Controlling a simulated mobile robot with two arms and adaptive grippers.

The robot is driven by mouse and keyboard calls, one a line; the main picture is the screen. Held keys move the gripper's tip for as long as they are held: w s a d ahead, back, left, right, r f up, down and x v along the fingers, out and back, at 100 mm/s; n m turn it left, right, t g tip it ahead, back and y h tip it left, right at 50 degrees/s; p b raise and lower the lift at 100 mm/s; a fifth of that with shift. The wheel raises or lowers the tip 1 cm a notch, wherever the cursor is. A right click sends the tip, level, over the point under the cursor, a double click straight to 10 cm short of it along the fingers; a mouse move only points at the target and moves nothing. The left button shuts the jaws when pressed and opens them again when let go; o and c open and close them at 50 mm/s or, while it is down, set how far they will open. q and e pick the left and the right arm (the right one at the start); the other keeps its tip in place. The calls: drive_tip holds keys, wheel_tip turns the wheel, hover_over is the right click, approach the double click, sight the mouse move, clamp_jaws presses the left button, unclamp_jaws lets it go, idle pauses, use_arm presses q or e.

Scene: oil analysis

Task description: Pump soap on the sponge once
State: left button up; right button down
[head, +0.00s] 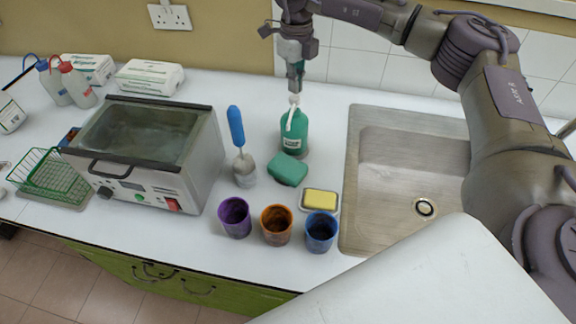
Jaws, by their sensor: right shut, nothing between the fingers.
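A green soap bottle (295,137) with a white pump head (291,112) stands upright on the white counter, left of the sink. A green sponge (287,169) lies on the counter just in front of the bottle. A yellow sponge or soap bar (320,199) lies on a small dish nearer the front. I cannot tell for sure which one is the task's sponge. My right gripper (295,91) is shut and empty, pointing down right at the top of the pump. I cannot tell whether it touches the pump. My left gripper is not in view.
A steel sink (386,215) lies to the right. Purple (234,217), orange (276,225) and blue (320,232) cups stand at the front. A blue-handled brush (237,128) stands in a holder beside the bottle. A water bath (150,150) and a green wire basket (50,178) are left.

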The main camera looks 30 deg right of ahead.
drive_tip(key=shift+r, duration=0.1)
idle(0.5)
wheel_tip(320, 180, up, 6)
drive_tip(key=p, duration=0.4)
idle(0.5)
